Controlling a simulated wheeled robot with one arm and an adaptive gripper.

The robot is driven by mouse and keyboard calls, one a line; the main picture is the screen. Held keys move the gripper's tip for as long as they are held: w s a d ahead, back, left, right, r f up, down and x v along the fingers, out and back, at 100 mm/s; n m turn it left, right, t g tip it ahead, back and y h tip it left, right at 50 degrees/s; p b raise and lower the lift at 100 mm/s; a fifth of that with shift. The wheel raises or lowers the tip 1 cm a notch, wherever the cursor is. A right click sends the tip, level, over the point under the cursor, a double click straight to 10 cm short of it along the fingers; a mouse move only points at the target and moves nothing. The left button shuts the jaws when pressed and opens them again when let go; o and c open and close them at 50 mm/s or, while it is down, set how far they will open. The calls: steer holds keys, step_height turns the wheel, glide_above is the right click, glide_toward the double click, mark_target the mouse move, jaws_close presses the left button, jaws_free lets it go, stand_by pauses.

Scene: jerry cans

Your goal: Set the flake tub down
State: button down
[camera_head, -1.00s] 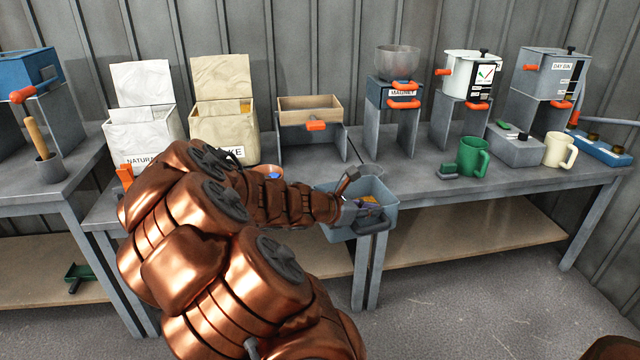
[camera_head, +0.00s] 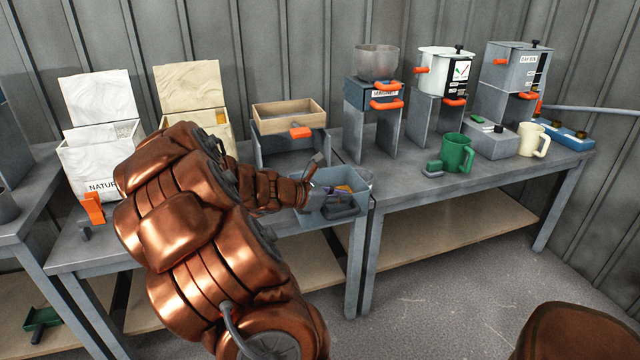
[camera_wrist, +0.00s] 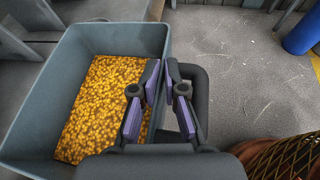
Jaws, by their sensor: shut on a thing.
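The flake tub (camera_head: 354,207) is a blue-grey open tub with a dark handle on its front side. In the head view it is at the front edge of the bench, near the joint between two benches. I cannot tell whether it touches the bench top. The wrist view shows the tub (camera_wrist: 117,38) with yellow-orange flakes (camera_wrist: 105,105) inside. My gripper (camera_wrist: 166,82) is shut on the tub at its handle side; its fingers look close together there. In the head view my arm partly hides the gripper and the tub's left side.
A wooden tray (camera_head: 289,116) on a grey stand is behind the tub. A green mug (camera_head: 458,153) and a cream mug (camera_head: 532,140) stand to the right. White (camera_head: 100,165) and beige (camera_head: 190,90) bins are at the left. The right bench top (camera_head: 400,190) has clear space in front.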

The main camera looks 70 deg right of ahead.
mark_target(322, 180)
steer(key=w+d, duration=0.4)
steer(key=d, duration=0.1)
steer(key=w+d+b, duration=0.1)
steer(key=w+d, duration=0.3)
steer(key=shift+w+d, duration=0.4)
steer(key=shift+f+b, duration=0.6)
steer(key=shift+f, duration=1.1)
steer(key=shift+f, duration=0.1)
steer(key=c, duration=1.2)
jaws_free()
steer(key=shift+w+a+r, duration=0.15)
steer(key=shift+r, duration=0.05)
steer(key=p+v, duration=0.3)
steer(key=v, duration=0.9)
steer(key=s+a+f+m+t+y, duration=0.1)
steer(key=s+a+m+y, duration=0.2)
steer(key=a, duration=1.4)
steer(key=s+a+f+m+t+y, duration=0.2)
steer(key=s+a, duration=0.5)
steer(key=a, duration=1)
steer(key=s+a+f+m+t+y, duration=0.2)
steer(key=s+a+m+y, duration=0.3)
steer(key=a, duration=1.3)
steer(key=shift+s+y, duration=0.2)
steer(key=shift+y, duration=0.3)
